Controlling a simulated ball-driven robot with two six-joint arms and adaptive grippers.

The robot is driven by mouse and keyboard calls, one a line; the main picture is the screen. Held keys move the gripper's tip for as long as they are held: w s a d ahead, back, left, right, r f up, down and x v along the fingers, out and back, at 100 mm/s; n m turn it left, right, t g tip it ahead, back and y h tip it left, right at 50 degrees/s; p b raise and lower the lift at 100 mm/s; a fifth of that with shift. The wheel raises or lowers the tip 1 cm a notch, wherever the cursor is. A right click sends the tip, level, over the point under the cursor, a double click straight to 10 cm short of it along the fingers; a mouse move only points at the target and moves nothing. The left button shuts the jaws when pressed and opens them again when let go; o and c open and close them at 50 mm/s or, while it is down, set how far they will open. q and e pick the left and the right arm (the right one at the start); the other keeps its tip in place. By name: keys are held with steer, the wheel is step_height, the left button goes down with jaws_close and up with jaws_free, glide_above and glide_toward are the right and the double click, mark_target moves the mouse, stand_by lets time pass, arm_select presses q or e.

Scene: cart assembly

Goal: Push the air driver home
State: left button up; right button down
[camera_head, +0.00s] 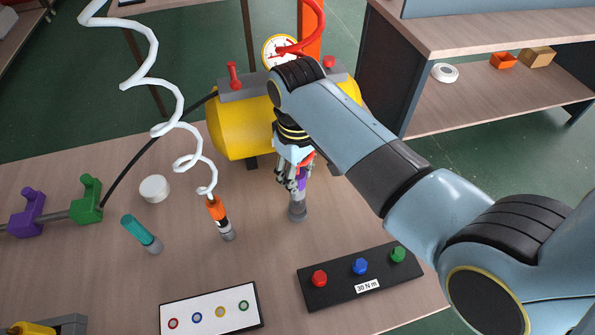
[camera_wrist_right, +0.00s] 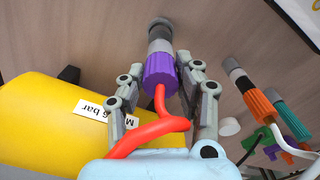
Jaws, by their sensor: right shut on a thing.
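The tool held in my right gripper (camera_head: 296,182) has a purple grip and a grey lower end (camera_head: 297,206), which appears upright over the wooden table. In the right wrist view its purple grip (camera_wrist_right: 160,70) lies between the fingers of my right gripper (camera_wrist_right: 167,72), which is shut on it. A red hose (camera_wrist_right: 160,128) runs from the purple end past the palm. I cannot tell whether the grey end touches the table or sits in something. My left gripper is not in view.
A yellow tank (camera_head: 235,130) with a gauge stands behind my gripper. A teal tool (camera_head: 138,230), a white disc (camera_head: 154,188) and green (camera_head: 88,200) and purple (camera_head: 28,212) fittings are left. A black button panel (camera_head: 335,290) and a white panel (camera_head: 210,308) lie in front.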

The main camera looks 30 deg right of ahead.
steer(key=shift+f, duration=0.35)
steer(key=shift+f+b, duration=0.5)
steer(key=shift+f, duration=0.6)
steer(key=c, duration=0.8)
jaws_free()
steer(key=shift+c, duration=0.2)
step_height(320, 180, up, 12)
steer(key=shift+f, duration=0.1)
